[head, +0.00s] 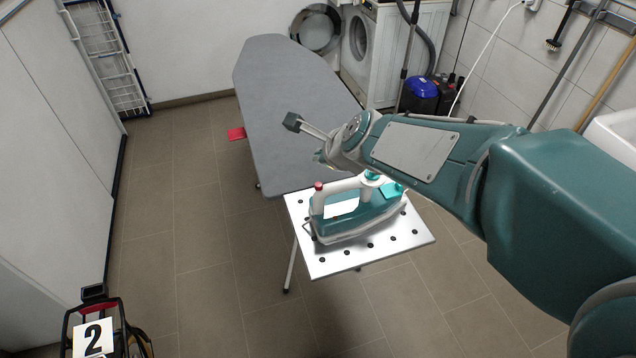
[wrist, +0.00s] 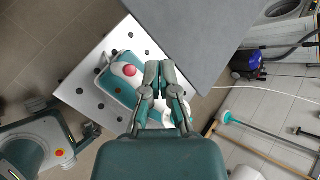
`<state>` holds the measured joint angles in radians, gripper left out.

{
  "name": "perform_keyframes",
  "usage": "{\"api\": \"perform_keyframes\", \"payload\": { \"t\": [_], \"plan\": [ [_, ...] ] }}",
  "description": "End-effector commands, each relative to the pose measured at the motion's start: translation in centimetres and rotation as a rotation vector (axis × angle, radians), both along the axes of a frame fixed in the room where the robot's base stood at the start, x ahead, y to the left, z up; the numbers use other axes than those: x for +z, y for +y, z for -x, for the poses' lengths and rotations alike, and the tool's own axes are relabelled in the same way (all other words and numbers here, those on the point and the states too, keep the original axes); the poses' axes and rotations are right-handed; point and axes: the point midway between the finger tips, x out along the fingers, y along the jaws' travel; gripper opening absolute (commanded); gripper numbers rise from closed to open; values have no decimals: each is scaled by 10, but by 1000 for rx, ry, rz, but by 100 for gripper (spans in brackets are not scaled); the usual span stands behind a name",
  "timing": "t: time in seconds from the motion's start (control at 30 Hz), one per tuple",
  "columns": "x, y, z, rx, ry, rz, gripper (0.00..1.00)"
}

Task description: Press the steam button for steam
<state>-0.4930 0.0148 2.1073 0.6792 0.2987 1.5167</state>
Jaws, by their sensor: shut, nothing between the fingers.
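The iron (head: 345,226) is teal and white and rests on a white plate with dark holes (head: 413,243). The iron also shows in the wrist view (wrist: 116,86), partly covered by my gripper. A red button (head: 318,185) stands on top at the left end of its handle. The red button shows in the wrist view too (wrist: 129,70), just left of my fingertips. My gripper (wrist: 160,67) is shut and empty. It is over the iron in the wrist view, its tips apart sideways from the red button. In the head view my arm hides most of the gripper.
The grey ironing board (head: 275,90) extends behind the plate. A washing machine (head: 362,42) and a blue vacuum cleaner (head: 420,90) stand at the back. A white basin (head: 618,132) is at the right. The tiled floor at the left is mostly clear.

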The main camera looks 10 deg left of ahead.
Motion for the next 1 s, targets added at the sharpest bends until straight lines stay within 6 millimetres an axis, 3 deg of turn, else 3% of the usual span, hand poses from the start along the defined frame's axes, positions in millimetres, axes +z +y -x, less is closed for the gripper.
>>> {"api": "perform_keyframes", "payload": {
  "t": [0.8, 1.0],
  "plan": [
    [0, 0, 0, 0, 0, 0, 0],
    [24, 2, -1, 4, -4, -3, 0]
  ]
}}
